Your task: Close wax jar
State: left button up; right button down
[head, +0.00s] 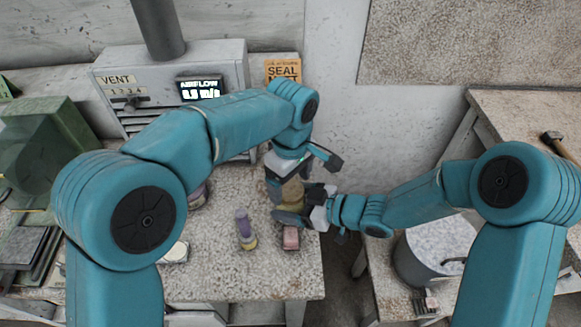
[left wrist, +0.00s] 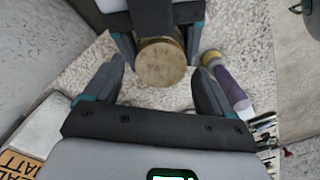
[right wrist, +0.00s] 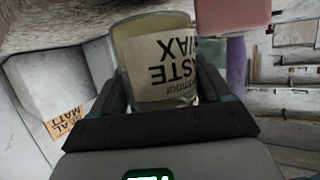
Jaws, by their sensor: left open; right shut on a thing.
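The wax jar (head: 293,191) is pale yellow, above the bench. Its label reading "PASTE WAX" appears upside down in the right wrist view (right wrist: 165,65). My right gripper (head: 305,205) is shut on the jar, with fingers on both sides of it. In the left wrist view the jar's round tan-brown end (left wrist: 161,62) faces me; I cannot tell whether this is a lid or bare wax. My left gripper (head: 302,170) is open and empty above the jar, its fingers (left wrist: 160,85) either side of that end but apart from it. I see no separate lid for certain.
A purple bottle (head: 244,228) and a pink block (head: 291,238) stand on the speckled bench (head: 225,280). A small pale round dish (head: 177,252) lies at left. Behind are the vent box (head: 150,85) and a "SEAL MATT" box (head: 283,70). A grey bucket (head: 420,262) stands at right.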

pick_arm(q)
jog(key=shift+f, duration=0.7)
jog(key=c, duration=1.1)
jog(key=m, duration=0.3)
jog(key=o, duration=1.2)
jog(key=shift+r, duration=0.1)
